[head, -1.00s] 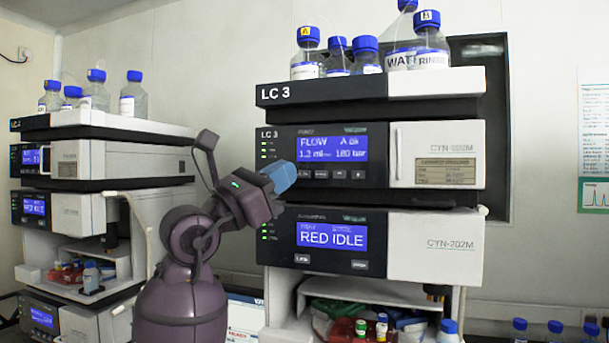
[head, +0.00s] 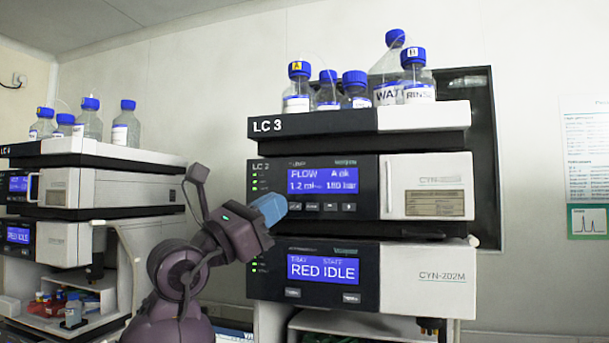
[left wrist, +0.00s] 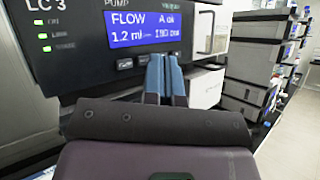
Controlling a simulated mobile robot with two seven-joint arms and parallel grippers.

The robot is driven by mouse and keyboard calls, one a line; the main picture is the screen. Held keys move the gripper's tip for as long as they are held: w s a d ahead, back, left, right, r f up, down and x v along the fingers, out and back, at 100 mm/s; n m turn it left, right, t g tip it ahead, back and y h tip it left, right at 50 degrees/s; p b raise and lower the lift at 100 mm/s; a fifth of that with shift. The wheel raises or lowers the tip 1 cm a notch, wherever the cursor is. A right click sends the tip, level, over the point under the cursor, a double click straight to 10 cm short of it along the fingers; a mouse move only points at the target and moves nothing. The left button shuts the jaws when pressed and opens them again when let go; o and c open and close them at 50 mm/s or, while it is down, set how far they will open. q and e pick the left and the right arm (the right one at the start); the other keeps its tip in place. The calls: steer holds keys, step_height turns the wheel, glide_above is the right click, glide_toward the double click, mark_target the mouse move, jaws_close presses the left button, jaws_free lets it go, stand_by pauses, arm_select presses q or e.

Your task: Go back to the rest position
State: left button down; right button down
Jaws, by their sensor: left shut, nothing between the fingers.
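My left gripper (head: 271,209) has blue fingers and is raised in front of the LC 3 stack (head: 330,122). In the head view its tips overlap the lower left part of the pump module (head: 405,165), near its button row. In the left wrist view the two blue fingers (left wrist: 165,75) are together with nothing between them, below the pump's display (left wrist: 140,30). The display reads FLOW 1.2 ml, A ok, 180 bar. The module below it (head: 420,300) reads RED IDLE. I cannot tell from these views how far the fingers are from the panel. My right gripper is not in view.
A second column stack (head: 100,190) stands at the left, with blue-capped bottles (head: 88,120) on top. More bottles, including WATER and RINSE (head: 417,80), stand on the LC 3 stack. A poster (head: 588,150) hangs on the right wall.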

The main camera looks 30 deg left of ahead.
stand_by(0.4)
arm_select(q)
steer(key=w+d+f+n+g+h, duration=0.1)
steer(key=d+f+n+h, duration=0.15)
steer(key=f, duration=0.55)
steer(key=w+d+f+n+g+h, duration=0.1)
steer(key=d+f+n+g+h, duration=0.15)
steer(key=f, duration=0.65)
steer(key=s+a+f+n+t+y, duration=0.15)
steer(key=f+n+y, duration=0.45)
steer(key=f+n, duration=0.6)
steer(key=s+a+f+n+t+y, duration=0.1)
steer(key=a+f+n+t+y, duration=0.35)
steer(key=f+n, duration=0.75)
steer(key=s+d+f+n+g+y, duration=0.2)
steer(key=s+f+n+g, duration=0.4)
steer(key=f, duration=0.8)
steer(key=s+d+f+n+g+y, duration=0.2)
steer(key=s+f+n+g, duration=0.4)
steer(key=s+f, duration=0.5)
step_height(320, 180, down, 4)
steer(key=shift+s+d+n+b, duration=0.15)
steer(key=shift+d+n+b, duration=0.25)
steer(key=shift+d+n, duration=0.35)
steer(key=shift+d+g, duration=0.1)
steer(key=shift+g, duration=0.15)
